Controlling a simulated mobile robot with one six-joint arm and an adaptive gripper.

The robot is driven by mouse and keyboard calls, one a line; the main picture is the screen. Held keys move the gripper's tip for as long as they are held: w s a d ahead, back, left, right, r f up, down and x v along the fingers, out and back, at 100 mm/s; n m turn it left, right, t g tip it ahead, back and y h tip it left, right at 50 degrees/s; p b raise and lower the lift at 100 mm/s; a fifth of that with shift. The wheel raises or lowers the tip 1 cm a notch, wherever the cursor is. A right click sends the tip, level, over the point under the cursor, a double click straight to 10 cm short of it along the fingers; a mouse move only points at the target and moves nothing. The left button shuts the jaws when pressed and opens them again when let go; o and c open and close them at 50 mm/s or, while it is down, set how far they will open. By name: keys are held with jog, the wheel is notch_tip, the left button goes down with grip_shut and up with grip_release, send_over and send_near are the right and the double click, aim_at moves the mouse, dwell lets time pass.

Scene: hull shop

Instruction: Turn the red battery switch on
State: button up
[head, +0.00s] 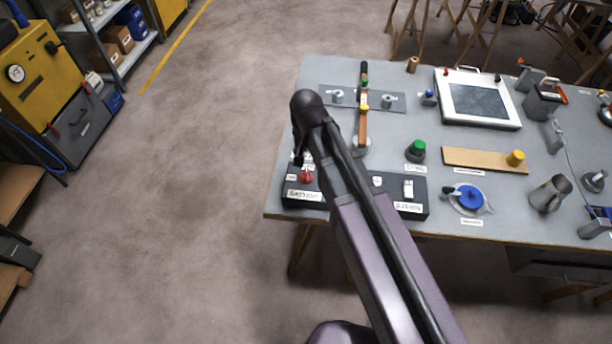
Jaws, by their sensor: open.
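The red battery switch (307,177) is a small red knob on the left part of a black panel (334,206), at the near left corner of the grey table. White labels sit beside and below it. The exact angle of the knob is too small to tell. My gripper (298,161) points down just above and behind the knob, at the end of my arm, which crosses the panel. It is open, with nothing seen between its fingers. I cannot tell whether a fingertip touches the knob. My arm hides the middle of the panel.
White switches (408,188) sit on the panel's right part. A blue round valve (470,198), a green knob (418,149) and a wooden strip (480,160) lie to the right. An upright wooden lever (363,125) stands behind my arm. The floor left of the table is clear.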

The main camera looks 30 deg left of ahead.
aim_at(306, 173)
jog(key=shift+f+b, duration=3.6)
jog(key=shift+f, duration=0.3)
jog(key=shift+c, duration=0.2)
grip_shut()
